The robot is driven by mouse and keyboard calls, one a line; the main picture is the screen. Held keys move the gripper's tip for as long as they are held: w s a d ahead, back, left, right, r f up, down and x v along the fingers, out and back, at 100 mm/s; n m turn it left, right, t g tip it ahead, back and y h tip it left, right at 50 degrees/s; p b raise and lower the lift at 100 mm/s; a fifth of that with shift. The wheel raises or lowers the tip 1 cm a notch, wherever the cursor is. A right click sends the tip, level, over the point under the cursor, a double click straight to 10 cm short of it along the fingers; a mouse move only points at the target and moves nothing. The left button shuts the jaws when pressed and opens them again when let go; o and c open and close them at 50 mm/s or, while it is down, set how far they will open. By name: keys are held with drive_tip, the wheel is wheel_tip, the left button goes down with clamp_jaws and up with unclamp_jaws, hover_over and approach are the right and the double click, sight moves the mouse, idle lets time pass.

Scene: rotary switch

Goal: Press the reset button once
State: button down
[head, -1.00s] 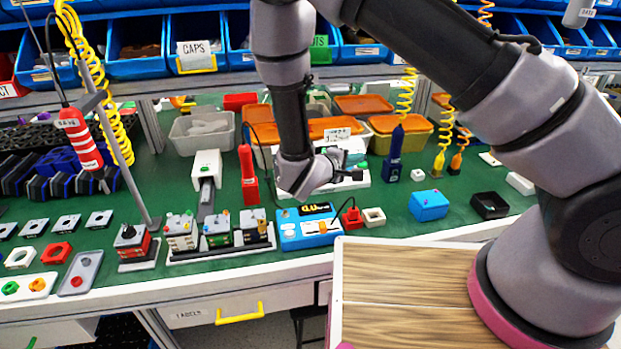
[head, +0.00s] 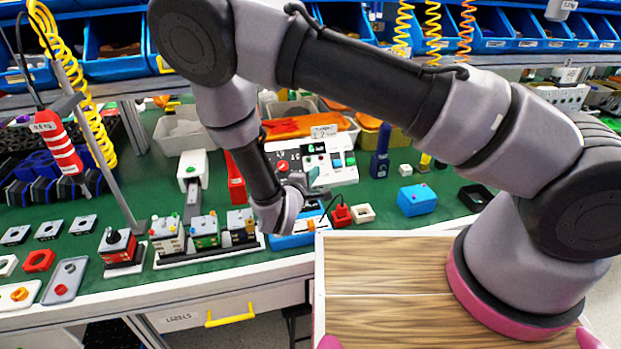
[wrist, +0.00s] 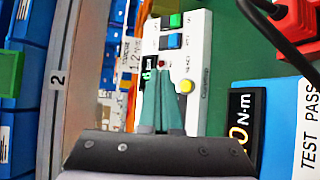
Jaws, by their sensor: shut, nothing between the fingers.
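A white tester console (head: 318,172) stands on the green bench in the head view, with a small display, a red round control and green and blue buttons on its face. The wrist view shows the console (wrist: 197,30) at an angle, with a green button (wrist: 175,20), a blue button (wrist: 171,41) and a yellow round button (wrist: 187,86). I cannot read for sure which label says reset. My gripper (wrist: 164,72) is shut and empty, its teal fingers overlapping the console's display side. Contact cannot be told. In the head view my wrist largely hides the fingers.
A blue torque tester (head: 300,240) sits at the bench's front, below my wrist, beside a red connector (head: 341,215). Orange-lidded bins (head: 295,127) stand behind the console.

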drive_tip(key=shift+w+a+f, duration=0.2)
drive_tip(key=shift+w+f, duration=0.6)
drive_tip(key=shift+f, duration=0.05)
drive_tip(key=shift+w+a+f, duration=0.25)
drive_tip(key=shift+w+f, duration=0.55)
drive_tip(key=shift+w+a+f, duration=0.2)
drive_tip(key=shift+w+f, duration=0.6)
drive_tip(key=shift+f, duration=0.05)
drive_tip(key=shift+w+f, duration=0.1)
drive_tip(key=shift+w+f, duration=0.1)
drive_tip(key=shift+f, duration=0.1)
